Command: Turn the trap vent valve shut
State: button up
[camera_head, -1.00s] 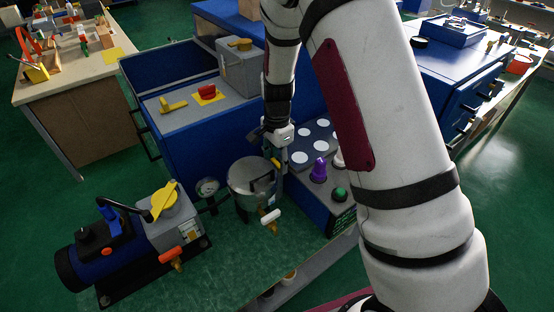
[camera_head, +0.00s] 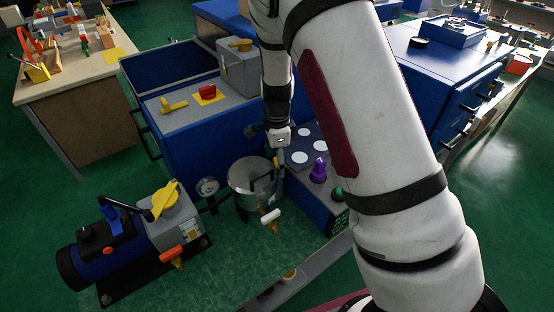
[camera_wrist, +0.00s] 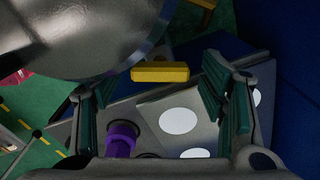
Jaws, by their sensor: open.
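A steel trap pot (camera_head: 252,176) stands on the green floor of the bench, with a gauge (camera_head: 208,187) at its left. A yellow bar handle (camera_wrist: 160,72) lies beside the pot's rim in the wrist view; it looks like the vent valve's lever. A second valve with a white handle (camera_head: 270,215) sits low on the pot's front. My gripper (camera_head: 278,166) points down at the pot's right side. In the wrist view my gripper (camera_wrist: 148,84) is open, its fingers either side of the yellow handle and apart from it. The valve's body is hidden.
A control box with a purple knob (camera_head: 318,170) and white discs (camera_head: 300,157) stands close at the right. A blue pump (camera_head: 100,245) with an orange-handled valve (camera_head: 171,253) is at the left. A blue cabinet (camera_head: 190,140) stands behind. The green surface in front is partly clear.

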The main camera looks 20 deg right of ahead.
aim_at(275, 158)
notch_tip(275, 158, up, 12)
dwell(0.6)
jog(key=shift+c, duration=0.2)
jog(key=shift+n, duration=0.3)
jog(key=c, duration=0.7)
jog(key=f+n, duration=0.4)
jog(key=n, duration=0.1)
jog(key=w+f+n+p, duration=0.1)
jog(key=f+n, duration=0.3)
jog(key=n, duration=0.2)
jog(key=w+f+n+p, duration=0.1)
jog(key=f+n, duration=0.3)
jog(key=n, duration=0.2)
